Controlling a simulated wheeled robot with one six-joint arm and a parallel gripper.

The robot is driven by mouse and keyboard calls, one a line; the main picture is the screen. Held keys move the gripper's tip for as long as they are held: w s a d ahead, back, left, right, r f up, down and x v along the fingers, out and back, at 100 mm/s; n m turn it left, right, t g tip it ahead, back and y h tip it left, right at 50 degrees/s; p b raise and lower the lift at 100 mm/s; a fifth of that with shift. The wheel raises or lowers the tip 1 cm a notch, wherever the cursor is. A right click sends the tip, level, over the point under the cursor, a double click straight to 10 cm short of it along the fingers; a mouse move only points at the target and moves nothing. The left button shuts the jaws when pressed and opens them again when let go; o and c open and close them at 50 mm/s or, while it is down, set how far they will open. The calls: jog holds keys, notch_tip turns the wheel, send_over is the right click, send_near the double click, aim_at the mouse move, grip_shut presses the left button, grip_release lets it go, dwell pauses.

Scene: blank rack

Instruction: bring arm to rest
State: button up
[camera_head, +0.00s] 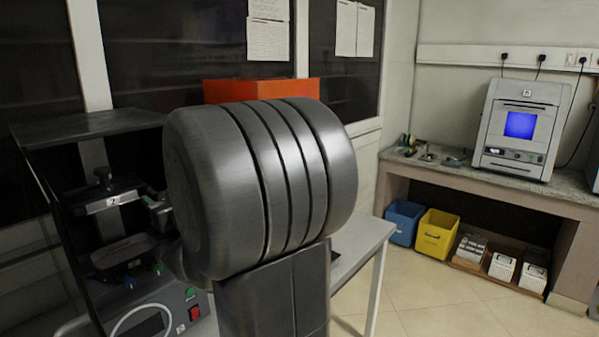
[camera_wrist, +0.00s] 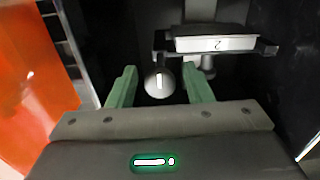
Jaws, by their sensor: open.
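My gripper (camera_wrist: 159,69) shows in the wrist view with its two green fingers apart. A round grey knob (camera_wrist: 159,84) appears in the gap between them; I cannot tell how deep it lies between the fingers or whether they touch it. Just beyond is a bracket with a white label plate (camera_wrist: 210,44) marked with a digit. In the head view my large grey arm link fills the middle and hides most of the gripper. The dark open-fronted machine (camera_head: 88,127) stands at the left, with the labelled part (camera_head: 112,201) inside it.
An orange-red box (camera_head: 262,90) stands behind my arm; an orange surface (camera_wrist: 35,85) is close at the wrist view's left. A white table edge (camera_head: 372,250) is right of my arm. A bench with a grey device (camera_head: 521,128) and bins (camera_head: 437,232) stands right. Floor between is clear.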

jog(key=shift+n, duration=1)
